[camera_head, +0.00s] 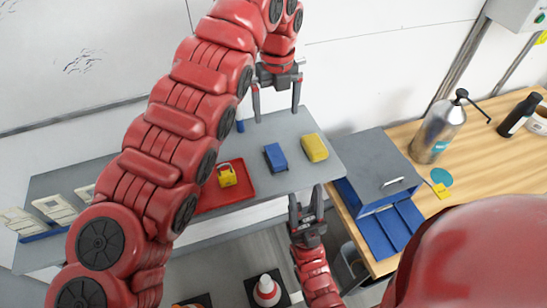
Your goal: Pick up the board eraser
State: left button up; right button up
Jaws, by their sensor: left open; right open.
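A blue block (276,157) that looks like the board eraser lies on the grey shelf (250,142) below the whiteboard. A yellow block (314,147), perhaps a sponge, lies just right of it. My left gripper (276,115) is open and empty, its fingers pointing down over the back of the shelf, above the blue block in the picture. My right gripper (305,192) is open and empty, near the shelf's front edge, below the two blocks in the picture.
A red tray (244,190) with a yellow padlock (227,175) sits left of the blue block, partly behind my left arm. A grey-and-blue box (372,165) and a metal spray bottle (438,130) stand on the wooden bench at right.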

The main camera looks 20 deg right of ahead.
pick_arm(q)
jog(key=p, duration=0.4)
send_near(275, 153)
jog(key=f, duration=0.5)
jog(key=shift+d, duration=0.2)
jog(key=shift+a+f+p, duration=0.1)
jog(key=shift+f+p, duration=0.6)
jog(key=shift+p, duration=0.05)
notch_tip(275, 153, down, 4)
jog(key=shift+s+a+r+p, duration=0.1)
jog(key=shift+r+p, duration=0.15)
jog(key=shift+p, duration=0.9)
jog(key=shift+f, duration=0.3)
jog(key=shift+c, duration=0.2)
jog(key=c, duration=1.4)
